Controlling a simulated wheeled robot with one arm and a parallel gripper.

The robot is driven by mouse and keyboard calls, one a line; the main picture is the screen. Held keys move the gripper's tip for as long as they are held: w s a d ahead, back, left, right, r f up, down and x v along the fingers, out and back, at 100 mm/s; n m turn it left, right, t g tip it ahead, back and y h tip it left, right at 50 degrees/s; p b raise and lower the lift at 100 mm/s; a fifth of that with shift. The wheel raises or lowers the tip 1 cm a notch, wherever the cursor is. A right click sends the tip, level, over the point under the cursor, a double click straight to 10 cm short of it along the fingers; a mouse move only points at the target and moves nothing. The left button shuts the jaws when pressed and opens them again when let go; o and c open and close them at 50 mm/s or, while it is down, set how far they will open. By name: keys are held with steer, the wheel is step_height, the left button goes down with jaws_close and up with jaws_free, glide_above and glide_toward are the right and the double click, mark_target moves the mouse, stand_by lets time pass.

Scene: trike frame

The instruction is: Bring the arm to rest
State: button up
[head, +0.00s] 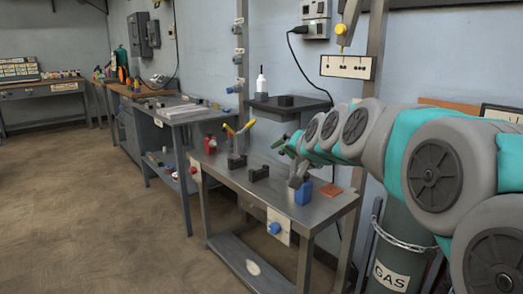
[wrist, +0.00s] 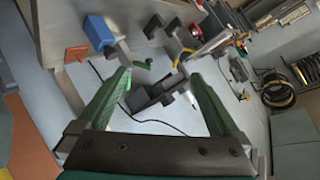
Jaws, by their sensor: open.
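My arm reaches in from the right in the head view, stretched over the metal workbench (head: 322,203). My gripper (head: 283,147) is at its far end, above the back part of the bench. In the wrist view my gripper (wrist: 160,76) shows two green fingers spread apart, with nothing held between them. Beyond the fingertips lie dark bracket-like parts (wrist: 150,98), apart from the fingers as far as I can tell. A blue block-like thing (head: 303,193) stands on the bench below the arm; it also shows in the wrist view (wrist: 99,33).
Dark blocks (head: 259,173) and an orange-brown plate (head: 331,189) lie on the bench. A small dark shelf (head: 288,108) with a white bottle (head: 262,82) is on the wall behind my gripper. A gas cylinder (head: 392,250) stands under the arm. The floor at left is clear.

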steer(key=s+d+f+n+g+h, duration=0.15)
steer(key=s+f+g, duration=0.25)
steer(key=s+f, duration=0.65)
steer(key=s+d+f+n+g, duration=0.15)
steer(key=s+f+g, duration=0.25)
steer(key=s+f, duration=0.65)
steer(key=s+d+f+n+g+h, duration=0.1)
steer(key=s+d+f+g, duration=0.1)
steer(key=s, duration=1)
steer(key=s+d+f+n+g+b, duration=0.1)
steer(key=s+d+f+g, duration=0.1)
steer(key=s, duration=0.9)
step_height(320, 180, down, 2)
steer(key=shift+s+d+f+g+h, duration=0.1)
steer(key=shift+s+d+g+h, duration=0.3)
steer(key=shift+g, duration=0.5)
